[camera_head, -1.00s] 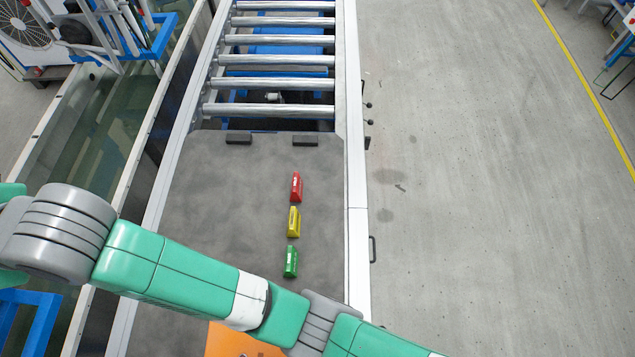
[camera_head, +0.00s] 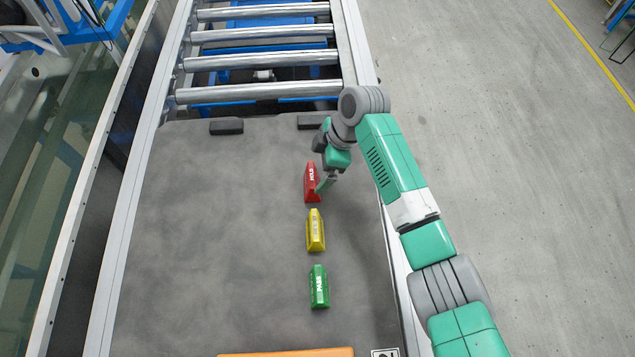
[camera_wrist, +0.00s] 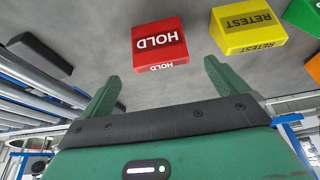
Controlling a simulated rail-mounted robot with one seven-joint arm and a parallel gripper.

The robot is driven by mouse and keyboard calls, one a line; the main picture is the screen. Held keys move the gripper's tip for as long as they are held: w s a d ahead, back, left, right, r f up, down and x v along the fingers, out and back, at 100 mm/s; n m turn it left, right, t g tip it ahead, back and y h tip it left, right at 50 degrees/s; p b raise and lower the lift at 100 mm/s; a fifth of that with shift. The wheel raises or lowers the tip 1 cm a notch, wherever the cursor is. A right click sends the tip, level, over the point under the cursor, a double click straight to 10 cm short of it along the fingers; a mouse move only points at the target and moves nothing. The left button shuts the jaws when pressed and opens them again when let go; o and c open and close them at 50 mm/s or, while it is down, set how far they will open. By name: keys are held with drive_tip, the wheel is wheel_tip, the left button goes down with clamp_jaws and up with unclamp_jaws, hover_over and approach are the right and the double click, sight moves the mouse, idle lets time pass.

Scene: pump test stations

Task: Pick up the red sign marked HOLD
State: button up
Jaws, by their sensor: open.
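The red sign marked HOLD (camera_head: 311,182) stands on the grey table top, the farthest of three signs in a row. In the wrist view the red sign (camera_wrist: 159,45) lies ahead of my open gripper (camera_wrist: 158,80), between the lines of its two fingers. The fingers look apart from the sign, with nothing between them. In the head view my gripper (camera_head: 326,184) is just to the right of the red sign and partly overlaps it; the exact gap cannot be told there.
A yellow RETEST sign (camera_head: 315,230) and a green PASS sign (camera_head: 319,287) stand nearer in the same row. Dark blocks (camera_head: 226,126) sit at the table's far edge before the rollers (camera_head: 258,91). An orange thing (camera_head: 286,352) lies at the near edge. The table's left side is clear.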

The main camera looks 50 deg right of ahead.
sight(312, 174)
drive_tip(key=b+x, duration=0.4)
drive_tip(key=x, duration=0.3)
drive_tip(key=shift+a+f, duration=0.15)
drive_tip(key=c, duration=1.1)
drive_tip(key=shift+r, duration=0.3)
wheel_tip(312, 174, up, 10)
drive_tip(key=p, duration=0.5)
drive_tip(key=shift+f, duration=0.1)
